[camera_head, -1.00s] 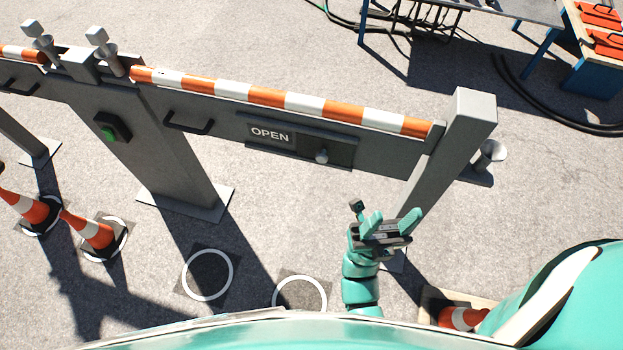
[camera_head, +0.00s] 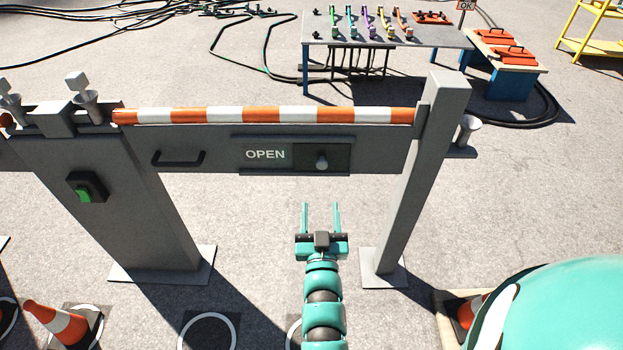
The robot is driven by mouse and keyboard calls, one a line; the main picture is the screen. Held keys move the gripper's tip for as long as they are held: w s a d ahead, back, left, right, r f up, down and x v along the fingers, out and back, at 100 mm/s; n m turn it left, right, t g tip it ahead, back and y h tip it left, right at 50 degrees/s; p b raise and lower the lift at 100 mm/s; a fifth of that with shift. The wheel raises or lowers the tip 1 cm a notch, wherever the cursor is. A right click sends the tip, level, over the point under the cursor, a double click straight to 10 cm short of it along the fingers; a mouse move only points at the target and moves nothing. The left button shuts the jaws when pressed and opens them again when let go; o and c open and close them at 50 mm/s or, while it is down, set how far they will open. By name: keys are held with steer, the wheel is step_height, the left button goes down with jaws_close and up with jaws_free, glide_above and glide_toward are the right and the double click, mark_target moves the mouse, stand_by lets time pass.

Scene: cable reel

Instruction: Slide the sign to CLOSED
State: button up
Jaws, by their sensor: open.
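The sliding sign (camera_head: 312,158) sits in a rail frame on the grey barrier panel. It reads OPEN on its left part, and a dark plate covers its right part. A round grey knob (camera_head: 321,163) stands out from the dark plate. My gripper (camera_head: 321,218) is below the panel and nearer to me, roughly in line with the knob. Its two teal fingers are apart and point up toward the panel, with nothing between them. It does not touch the sign or the knob.
An orange and white striped bar (camera_head: 265,115) tops the panel. A grey post (camera_head: 430,170) stands on the right, and a wider pillar with a green switch (camera_head: 85,190) on the left.

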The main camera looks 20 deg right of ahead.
step_height(320, 180, down, 4)
steer(key=d+f+g, duration=0.1)
steer(key=g, duration=0.1)
steer(key=p, duration=0.1)
glide_toward(322, 166)
steer(key=x, duration=0.8)
steer(key=shift+w+r, duration=0.1)
steer(key=shift+w, duration=0.05)
steer(key=shift+c, duration=0.2)
jaws_close()
